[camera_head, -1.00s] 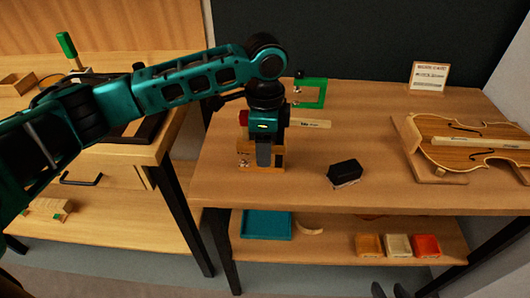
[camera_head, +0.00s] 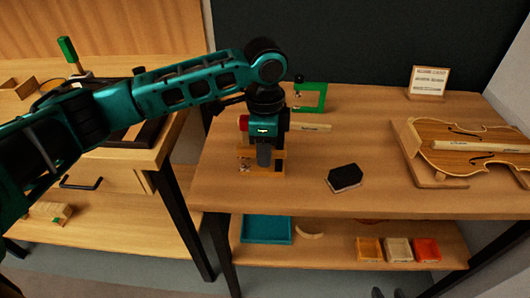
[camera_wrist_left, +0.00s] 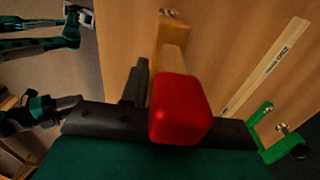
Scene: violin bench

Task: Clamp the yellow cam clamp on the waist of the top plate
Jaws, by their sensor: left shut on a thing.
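My left gripper (camera_head: 264,158) is shut on the yellow cam clamp (camera_head: 246,168) at the left part of the bench. In the left wrist view the clamp's red end (camera_wrist_left: 180,110) is close to the camera, and its yellow-orange jaw (camera_wrist_left: 172,30) lies beyond. I cannot tell whether the clamp touches the bench. The violin top plate (camera_head: 475,162) lies in a wooden cradle at the far right, with a pale bar along its middle. Two dark tips of my right gripper (camera_head: 388,291) show apart at the bottom edge.
A green clamp (camera_head: 311,97) stands behind the left gripper, beside a pale labelled stick (camera_head: 311,127). A black block (camera_head: 344,177) lies mid-bench. A small sign (camera_head: 428,82) stands at the back. The bench (camera_head: 365,145) is clear between block and cradle.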

